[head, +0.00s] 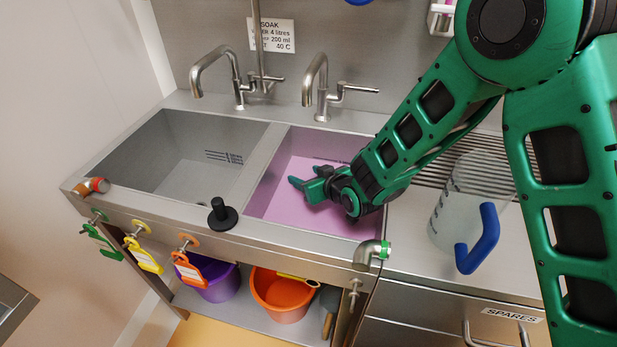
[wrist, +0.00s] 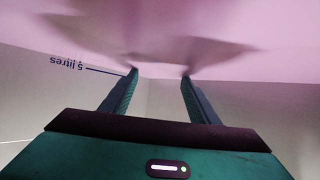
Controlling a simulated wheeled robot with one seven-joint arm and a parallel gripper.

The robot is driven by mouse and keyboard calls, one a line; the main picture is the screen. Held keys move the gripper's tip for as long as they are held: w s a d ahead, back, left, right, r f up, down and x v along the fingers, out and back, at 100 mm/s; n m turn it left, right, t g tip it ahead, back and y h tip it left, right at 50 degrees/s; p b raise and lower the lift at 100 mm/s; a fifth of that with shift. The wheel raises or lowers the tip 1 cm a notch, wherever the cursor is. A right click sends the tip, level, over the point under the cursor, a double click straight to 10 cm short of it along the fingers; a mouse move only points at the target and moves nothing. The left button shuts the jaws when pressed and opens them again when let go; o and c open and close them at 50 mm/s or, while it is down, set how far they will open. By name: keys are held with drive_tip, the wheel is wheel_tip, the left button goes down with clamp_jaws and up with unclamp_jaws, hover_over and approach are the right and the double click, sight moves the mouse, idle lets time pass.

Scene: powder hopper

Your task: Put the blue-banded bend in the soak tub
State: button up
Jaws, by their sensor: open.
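I see no blue-banded bend in either view. A metal bend with an orange-red band (head: 94,186) lies on the sink's left front ledge, and one with a green band (head: 372,253) is at the right front edge. The right-hand tub (head: 268,172) holds pink liquid (head: 300,208); a SOAK sign (head: 271,36) hangs on the wall behind. My gripper (head: 307,177) is inside this tub, open and empty. In the wrist view its fingers (wrist: 160,73) are apart, close to the pink surface, with dark blurred patches near the tips. Anything under the liquid is hidden.
The left basin (head: 180,178) looks empty. A black plunger-like stopper (head: 221,214) stands on the front ledge. Two taps (head: 318,92) rise behind. A clear jug with a blue handle (head: 480,240) stands right. Purple (head: 217,283) and orange buckets (head: 282,297) are below.

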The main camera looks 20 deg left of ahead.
drive_tip(key=shift+v, duration=2.75)
